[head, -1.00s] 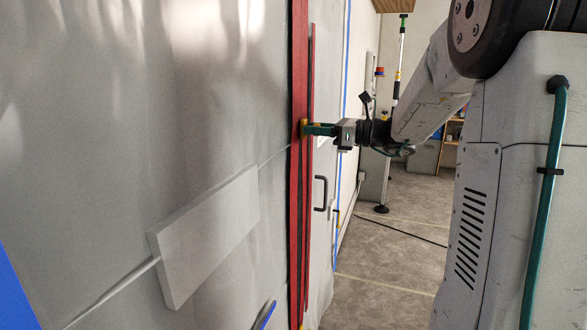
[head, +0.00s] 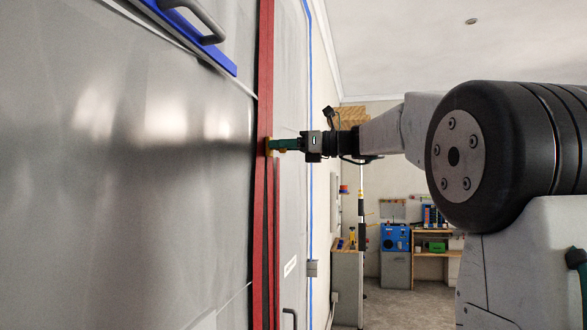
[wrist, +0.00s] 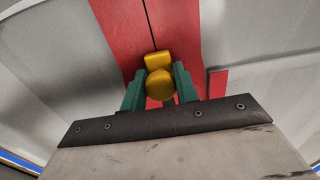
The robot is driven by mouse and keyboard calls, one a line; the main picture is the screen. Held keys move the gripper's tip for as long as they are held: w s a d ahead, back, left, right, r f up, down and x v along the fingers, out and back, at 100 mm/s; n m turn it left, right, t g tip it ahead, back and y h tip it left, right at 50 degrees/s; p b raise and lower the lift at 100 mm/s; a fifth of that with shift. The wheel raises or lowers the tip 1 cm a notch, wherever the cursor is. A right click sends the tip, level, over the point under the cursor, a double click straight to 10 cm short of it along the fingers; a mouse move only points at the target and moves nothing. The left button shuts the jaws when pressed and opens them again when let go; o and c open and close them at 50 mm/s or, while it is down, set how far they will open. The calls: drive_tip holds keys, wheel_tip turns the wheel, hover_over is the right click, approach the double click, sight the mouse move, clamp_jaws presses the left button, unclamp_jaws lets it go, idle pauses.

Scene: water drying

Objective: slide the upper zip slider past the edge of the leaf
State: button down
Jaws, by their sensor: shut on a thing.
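The upper zip slider (head: 267,147) is a small yellow block on the red zip strip (head: 265,70). In the wrist view the slider (wrist: 158,78) sits between my gripper's two teal fingertips (wrist: 158,85). My gripper (head: 276,146) is shut on it, reaching in from the right. Above the slider the red halves meet along a thin dark line. Below it they part around a dark gap. A pale door leaf (head: 292,210) with a white label and a dark handle shows right of the strip. Its upper edge is hard to make out near my gripper.
Grey sheeting (head: 130,200) fills the left. A blue bar with a grey handle (head: 200,22) is at upper left, apart from the zip. A blue tape line (head: 309,200) runs down the right-hand wall. A workbench (head: 435,240) stands far back; floor before it is clear.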

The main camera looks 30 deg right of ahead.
drive_tip(key=shift+r, duration=0.55)
drive_tip(key=c, duration=1.1)
unclamp_jaws()
drive_tip(key=shift+d, duration=0.1)
drive_tip(key=v, duration=0.7)
drive_tip(key=shift+s+d, duration=0.2)
drive_tip(key=shift+s, duration=0.1)
